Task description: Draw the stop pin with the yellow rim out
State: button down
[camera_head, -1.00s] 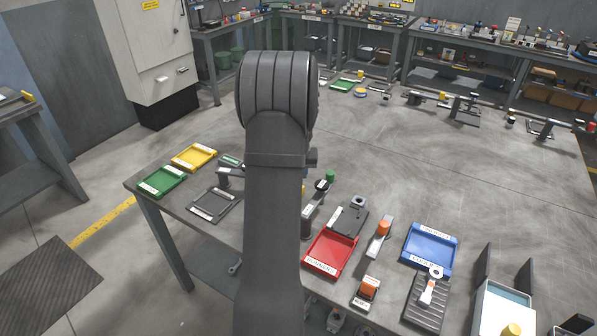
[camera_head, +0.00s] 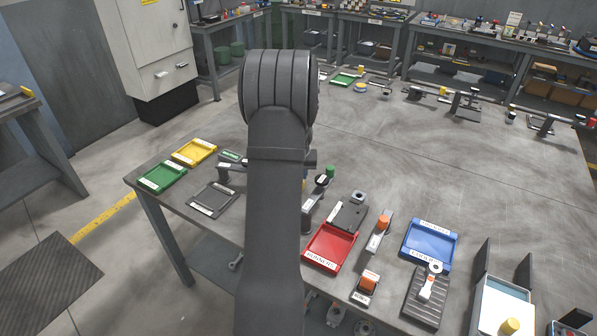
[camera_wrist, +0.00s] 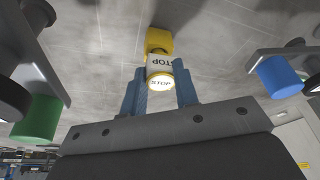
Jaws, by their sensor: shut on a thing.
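A yellow block-like part (camera_wrist: 160,40) is directly beyond the pin. I cannot tell whether the pin is still seated in anything. In the head view my own arm hides the gripper and the pin.
In the wrist view a green cylinder (camera_wrist: 37,118) is at left and a blue one (camera_wrist: 278,77) at right, both on grey fixtures. In the head view a red tray (camera_head: 330,247), blue tray (camera_head: 429,243), green tray (camera_head: 162,177) and yellow tray (camera_head: 194,152) lie on the bench.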

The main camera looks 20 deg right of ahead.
jog(key=shift+f, duration=0.55)
jog(key=c, duration=1)
grip_release()
jog(key=shift+c, duration=0.2)
jog(key=v, duration=1.7)
jog(key=shift+s, duration=0.15)
jog(key=shift+r, duration=0.1)
jog(key=x, duration=1.7)
